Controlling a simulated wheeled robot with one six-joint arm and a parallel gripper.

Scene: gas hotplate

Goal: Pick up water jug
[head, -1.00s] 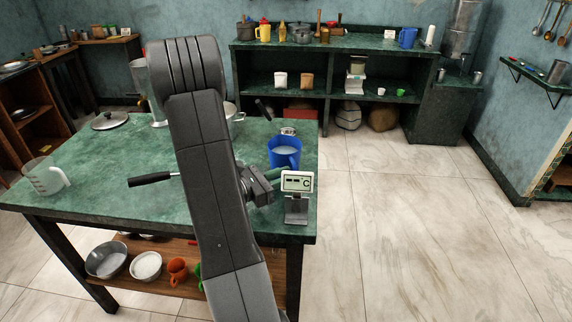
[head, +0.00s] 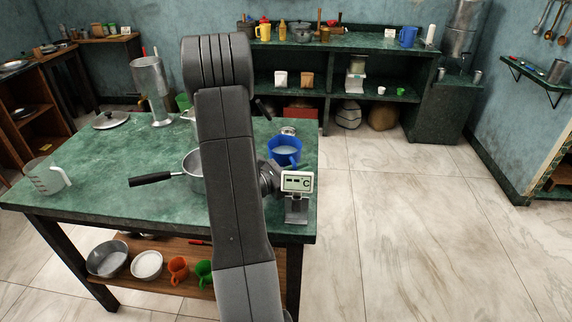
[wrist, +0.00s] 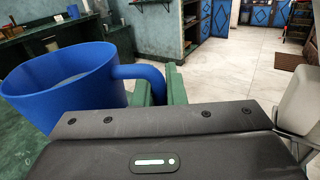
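A blue jug (head: 285,156) with pale liquid inside stands upright near the right edge of the green table (head: 110,165). The jug fills the left of the wrist view (wrist: 62,92), its handle (wrist: 140,72) pointing right. My gripper (wrist: 159,88) has its green fingers on either side of the handle's outer part. The gap between them is narrow and blue shows in it. Whether the fingers press on the handle is not clear. In the head view my arm hides most of the gripper.
A pan (head: 152,178) lies left of my arm, partly hidden by it. A small display device (head: 297,183) stands in front of the jug. A clear measuring jug (head: 45,178) is at the far left. Another blue jug (head: 407,37) sits on the back counter. The floor at right is clear.

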